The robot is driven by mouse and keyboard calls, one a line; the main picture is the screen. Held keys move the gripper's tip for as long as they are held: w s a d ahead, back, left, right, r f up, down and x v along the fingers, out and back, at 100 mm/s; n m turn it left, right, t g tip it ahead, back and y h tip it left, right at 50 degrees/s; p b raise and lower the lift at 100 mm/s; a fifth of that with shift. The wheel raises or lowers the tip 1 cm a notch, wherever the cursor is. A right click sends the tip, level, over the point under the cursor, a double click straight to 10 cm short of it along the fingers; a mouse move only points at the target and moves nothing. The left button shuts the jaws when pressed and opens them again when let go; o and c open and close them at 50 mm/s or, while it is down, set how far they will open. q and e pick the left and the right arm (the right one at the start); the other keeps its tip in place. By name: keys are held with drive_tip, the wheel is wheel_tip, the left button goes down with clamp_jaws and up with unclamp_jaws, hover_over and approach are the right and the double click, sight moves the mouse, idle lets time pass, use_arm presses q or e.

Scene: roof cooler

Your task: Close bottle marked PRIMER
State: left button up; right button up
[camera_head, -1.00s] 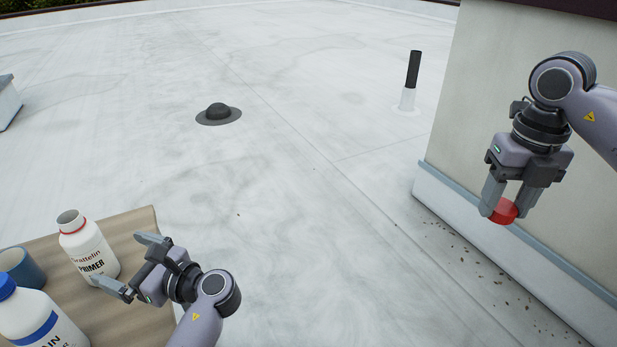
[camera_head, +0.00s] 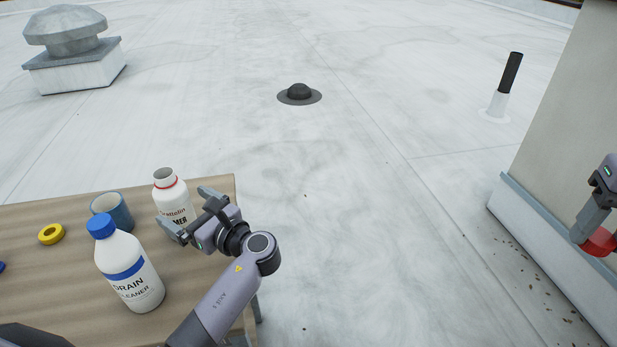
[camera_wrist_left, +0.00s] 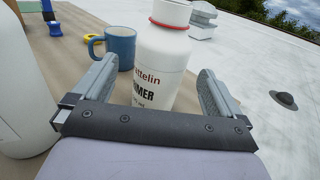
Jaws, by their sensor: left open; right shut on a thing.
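The white PRIMER bottle (camera_head: 174,199) stands upright and uncapped on the table, its round mouth showing open at the top. It also shows in the left wrist view (camera_wrist_left: 158,70), with its top cut off by the frame. My left gripper (camera_head: 190,213) is open, with one finger on each side of the bottle and gaps between. My right gripper (camera_head: 592,232) is at the right edge of the head view, partly cut off. It is shut on a red cap (camera_head: 600,243), held in the air near the wall, far from the bottle.
A DRAIN CLEANER bottle (camera_head: 130,268) with a blue cap stands left of my left arm. A blue mug (camera_head: 113,211) and a yellow ring (camera_head: 51,234) are on the table (camera_head: 50,290). A roof vent (camera_head: 75,50), a dark dome (camera_head: 299,92) and a pipe (camera_head: 508,75) stand on the open roof.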

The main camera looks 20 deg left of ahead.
sight(167, 193)
use_arm(q)
drive_tip(key=shift+x, duration=1.1)
drive_tip(key=shift+r+p+x, duration=0.2)
drive_tip(key=shift+p+x, duration=0.15)
drive_tip(key=shift+x, duration=2.25)
drive_tip(key=shift+w, duration=0.15)
drive_tip(key=shift+d, duration=0.1)
drive_tip(key=c, duration=1)
